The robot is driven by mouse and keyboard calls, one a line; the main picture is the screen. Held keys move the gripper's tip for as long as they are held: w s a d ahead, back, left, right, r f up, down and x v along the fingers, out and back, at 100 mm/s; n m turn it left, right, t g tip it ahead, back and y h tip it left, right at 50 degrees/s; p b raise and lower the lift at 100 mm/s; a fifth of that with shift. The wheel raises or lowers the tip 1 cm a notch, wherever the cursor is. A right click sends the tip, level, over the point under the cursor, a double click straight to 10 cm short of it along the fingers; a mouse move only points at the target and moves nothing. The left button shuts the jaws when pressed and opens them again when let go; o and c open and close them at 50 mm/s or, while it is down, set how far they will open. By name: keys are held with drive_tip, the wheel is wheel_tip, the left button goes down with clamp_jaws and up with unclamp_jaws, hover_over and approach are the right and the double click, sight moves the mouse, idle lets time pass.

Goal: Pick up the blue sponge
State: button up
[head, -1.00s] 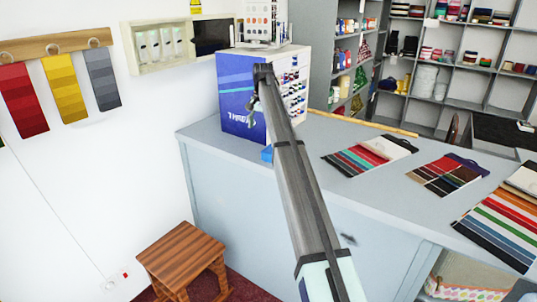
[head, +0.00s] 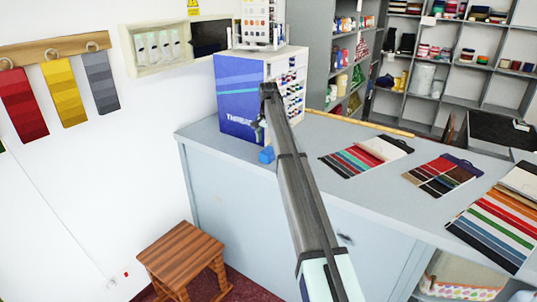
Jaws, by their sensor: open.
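The blue sponge (head: 266,155) is a small blue block on the grey counter (head: 205,137), in front of the thread box and just left of my arm. My arm hides part of the counter beside it. My gripper (head: 259,136) hangs from the far end of my arm, just above the sponge. It looks small and dark against the box. It is open and holds nothing that I can see. I cannot tell whether the fingers touch the sponge.
The blue and white thread box (head: 238,102) stands right behind my gripper, with a small display rack (head: 264,22) on top. Fabric swatch cards (head: 367,155) lie to the right. A wooden ruler (head: 365,124) lies along the back. A wooden stool (head: 183,252) stands below.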

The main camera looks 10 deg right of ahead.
sight(269, 150)
drive_tip(key=shift+s+f+p, duration=0.15)
drive_tip(key=shift+f+p, duration=0.4)
drive_tip(key=shift+f, duration=0.85)
drive_tip(key=shift+s+f+p, duration=0.1)
drive_tip(key=shift+f+p, duration=0.45)
drive_tip(key=shift+f, duration=0.8)
drive_tip(key=c, duration=1)
